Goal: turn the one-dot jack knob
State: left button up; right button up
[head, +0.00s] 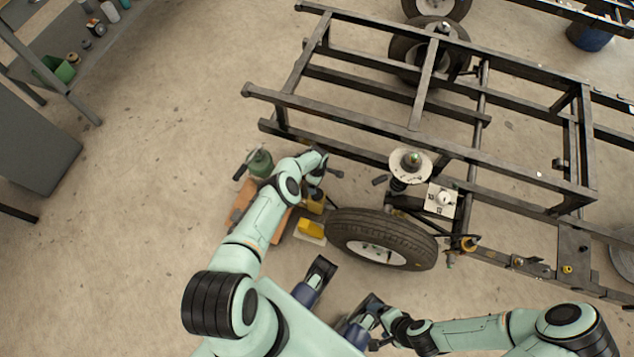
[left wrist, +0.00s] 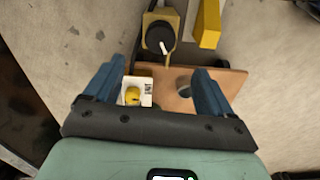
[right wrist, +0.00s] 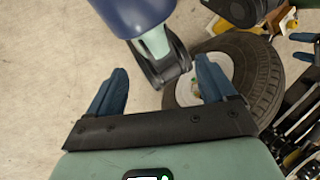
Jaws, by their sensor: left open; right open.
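No dot marks can be read on any knob, so I cannot tell which is the one-dot jack knob. In the left wrist view, a black knob with a white line (left wrist: 160,38) sits on a yellow housing, beyond the fingertips. A white block with a yellow knob (left wrist: 133,95) and a grey round post (left wrist: 184,88) are on the orange-brown board, between the fingers. My left gripper (left wrist: 158,72) is open and empty above them; its arm covers part of this area in the head view. My right gripper (right wrist: 162,68) is open and empty near my base.
A tyre (head: 382,240) lies right of the board (head: 240,205). A black frame (head: 430,110) fills the right, with a white plate and knob (head: 442,200). A yellow block (head: 310,231) and a green bottle-shaped part (head: 260,163) are near my left arm.

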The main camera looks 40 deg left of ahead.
aim_at(318, 193)
pick_arm(q)
notch_tip(318, 193, down, 3)
jog(key=shift+s+f+b, duration=0.1)
jog(key=shift+b, duration=0.95)
notch_tip(318, 193, down, 8)
jog(key=b, duration=0.6)
jog(key=shift+d+r, duration=0.1)
jog(key=shift+r, duration=0.1)
jog(key=shift+f+b, duration=0.5)
jog(key=shift+f, duration=0.55)
pick_arm(e)
jog(key=w+d+f+t, duration=0.1)
jog(key=w+d+f, duration=0.1)
jog(key=w+f, duration=0.2)
jog(key=w+d+f+m+t+h, duration=0.1)
jog(key=w+d+f, duration=0.2)
jog(key=f, duration=0.5)
jog(key=shift+w+d+t+h, duration=0.3)
jog(key=shift+w+d+t, duration=0.1)
jog(key=shift+w, duration=0.5)
pick_arm(q)
jog(key=c, duration=1)
jog(key=shift+c, duration=0.2)
